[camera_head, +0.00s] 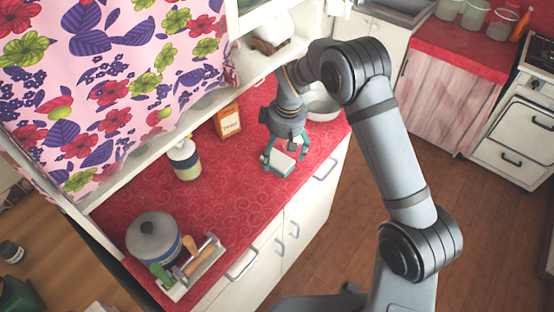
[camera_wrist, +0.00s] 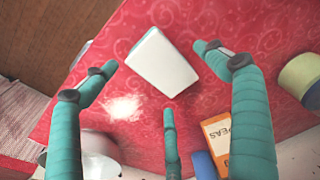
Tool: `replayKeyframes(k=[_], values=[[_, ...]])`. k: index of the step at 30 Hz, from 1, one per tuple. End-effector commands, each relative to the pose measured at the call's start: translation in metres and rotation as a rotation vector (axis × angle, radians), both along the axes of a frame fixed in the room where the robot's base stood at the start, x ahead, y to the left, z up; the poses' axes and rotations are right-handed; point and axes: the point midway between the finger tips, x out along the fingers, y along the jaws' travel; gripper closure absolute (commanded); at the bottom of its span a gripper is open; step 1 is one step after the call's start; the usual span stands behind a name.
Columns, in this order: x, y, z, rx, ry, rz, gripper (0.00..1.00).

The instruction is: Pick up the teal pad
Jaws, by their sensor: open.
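The teal pad (camera_head: 281,163) is a small block with a white top face and a teal side. It lies on the red patterned counter (camera_head: 235,190) near its front edge. In the wrist view the pad (camera_wrist: 162,65) shows mostly its white face, with a teal strip along its upper edge. My gripper (camera_head: 283,154) is over the pad, with its teal fingers spread. In the wrist view my gripper (camera_wrist: 154,62) is open and empty, with fingertips left, right and below the pad. I cannot tell whether any finger touches it.
An orange-and-white peas box (camera_head: 228,121) stands behind the pad. A bottle (camera_head: 184,160) is to the left. A lidded pot (camera_head: 153,235) and a tray of utensils (camera_head: 205,266) are at the near left. A white bowl (camera_head: 322,104) is beyond my gripper.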

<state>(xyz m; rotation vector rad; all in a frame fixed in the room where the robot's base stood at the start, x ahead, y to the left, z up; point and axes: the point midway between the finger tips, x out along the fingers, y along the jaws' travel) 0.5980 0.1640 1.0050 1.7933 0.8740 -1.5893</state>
Motion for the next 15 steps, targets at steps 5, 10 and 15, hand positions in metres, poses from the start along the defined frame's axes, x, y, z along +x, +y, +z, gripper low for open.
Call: replayKeyframes(k=[5, 10, 15], values=[[0.002, 0.000, -0.020, -0.001, 0.001, 0.000, 0.13], [0.003, 0.001, -0.028, 0.001, -0.002, 0.000, 0.13], [0.003, 0.001, -0.028, 0.001, -0.002, 0.000, 0.15]])
